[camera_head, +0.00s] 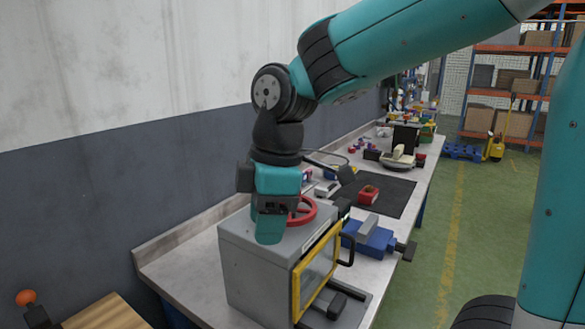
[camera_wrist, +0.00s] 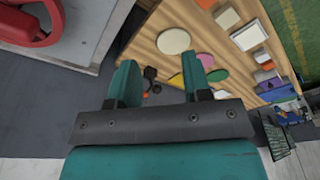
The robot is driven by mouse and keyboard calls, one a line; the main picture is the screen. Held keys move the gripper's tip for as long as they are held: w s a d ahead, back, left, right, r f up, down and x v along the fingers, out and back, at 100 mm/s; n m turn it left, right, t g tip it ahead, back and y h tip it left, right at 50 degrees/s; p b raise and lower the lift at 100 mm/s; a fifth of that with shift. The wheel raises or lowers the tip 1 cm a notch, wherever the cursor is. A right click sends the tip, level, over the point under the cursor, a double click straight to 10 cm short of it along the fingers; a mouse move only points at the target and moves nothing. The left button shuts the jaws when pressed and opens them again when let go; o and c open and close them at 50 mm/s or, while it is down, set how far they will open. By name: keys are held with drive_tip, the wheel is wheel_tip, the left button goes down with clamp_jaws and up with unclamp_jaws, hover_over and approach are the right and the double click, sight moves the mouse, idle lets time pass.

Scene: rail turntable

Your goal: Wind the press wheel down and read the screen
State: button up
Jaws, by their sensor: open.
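A red press wheel (camera_head: 303,210) lies flat on top of a grey box-shaped press (camera_head: 245,262) with a yellow-framed front door (camera_head: 318,275). My gripper (camera_head: 270,228) hangs over the press top, pointing down, and partly hides the wheel from the head view. In the wrist view my gripper (camera_wrist: 160,75) is open, with nothing between its two teal fingers. There the red wheel (camera_wrist: 35,25) shows at the top left, off to the side of the fingers and not between them. I cannot make out a readable screen in either view.
A blue vise (camera_head: 370,238) stands right of the press, near a black mat (camera_head: 392,192) with a red block (camera_head: 368,194). The wall runs behind the bench. A wooden table (camera_wrist: 215,35) with coloured discs shows in the wrist view. Green floor (camera_head: 470,220) is open at right.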

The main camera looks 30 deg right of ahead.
drive_tip(key=w+d+r+n+h+p, duration=0.2)
drive_tip(key=w+d+r+n+p, duration=0.6)
drive_tip(key=w+d+r, duration=0.4)
drive_tip(key=shift+g, duration=0.3)
drive_tip(key=f+p, duration=0.1)
drive_tip(key=f, duration=0.4)
drive_tip(key=a+f+p, duration=0.1)
drive_tip(key=f, duration=0.4)
drive_tip(key=f+p, duration=0.1)
drive_tip(key=f, duration=0.5)
drive_tip(key=shift+s+a+f, duration=0.1)
drive_tip(key=shift+s+a, duration=0.05)
drive_tip(key=shift+s, duration=0.2)
clamp_jaws()
